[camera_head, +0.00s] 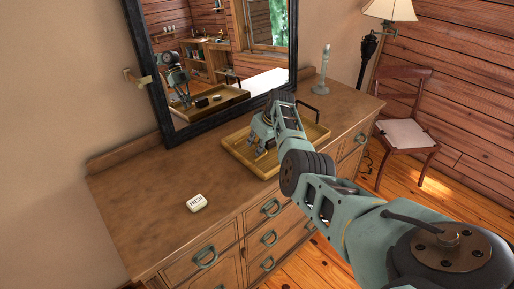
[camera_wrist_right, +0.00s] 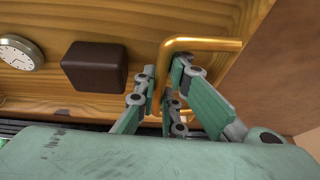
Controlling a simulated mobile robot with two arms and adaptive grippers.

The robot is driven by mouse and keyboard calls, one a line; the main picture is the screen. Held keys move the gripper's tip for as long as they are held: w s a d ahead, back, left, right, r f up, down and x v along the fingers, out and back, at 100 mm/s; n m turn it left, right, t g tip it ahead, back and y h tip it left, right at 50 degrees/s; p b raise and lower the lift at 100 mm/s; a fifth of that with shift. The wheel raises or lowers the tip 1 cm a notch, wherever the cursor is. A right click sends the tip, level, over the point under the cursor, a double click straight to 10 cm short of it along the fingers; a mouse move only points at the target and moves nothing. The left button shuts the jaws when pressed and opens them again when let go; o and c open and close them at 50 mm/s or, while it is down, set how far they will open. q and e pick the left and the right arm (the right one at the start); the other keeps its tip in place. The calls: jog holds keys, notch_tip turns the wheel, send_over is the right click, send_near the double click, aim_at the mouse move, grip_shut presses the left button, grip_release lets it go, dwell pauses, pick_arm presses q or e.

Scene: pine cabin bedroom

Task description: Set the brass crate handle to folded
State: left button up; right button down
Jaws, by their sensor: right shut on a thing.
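The wooden tray-like crate (camera_head: 234,153) sits on the dresser below the mirror. My right gripper (camera_head: 257,147) is at its left part, pointing down, with the arm coming in from the right. In the right wrist view the brass handle (camera_wrist_right: 207,43) is a bent bar standing out from the crate, raised rather than flat. My right gripper (camera_wrist_right: 163,78) is shut on one side of this bar, its fingers on either side of it. In the head view the gripper and arm hide the brass handle. My left gripper is not in view.
Inside the crate are a round clock (camera_wrist_right: 20,52) and a dark brown block (camera_wrist_right: 95,68). A dark handle (camera_head: 313,107) stands at the crate's far right end. A grey candlestick-like object (camera_head: 322,72) stands behind.

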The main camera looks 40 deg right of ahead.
jog(key=shift+f, duration=0.25)
dwell(0.3)
jog(key=c, duration=1.8)
grip_release()
jog(key=shift+c, duration=0.2)
jog(key=shift+r, duration=0.1)
jog(key=shift+s+r, duration=0.1)
jog(key=shift+r, duration=0.3)
jog(key=v, duration=1.1)
jog(key=shift+d, duration=0.25)
jog(key=shift+c, duration=0.3)
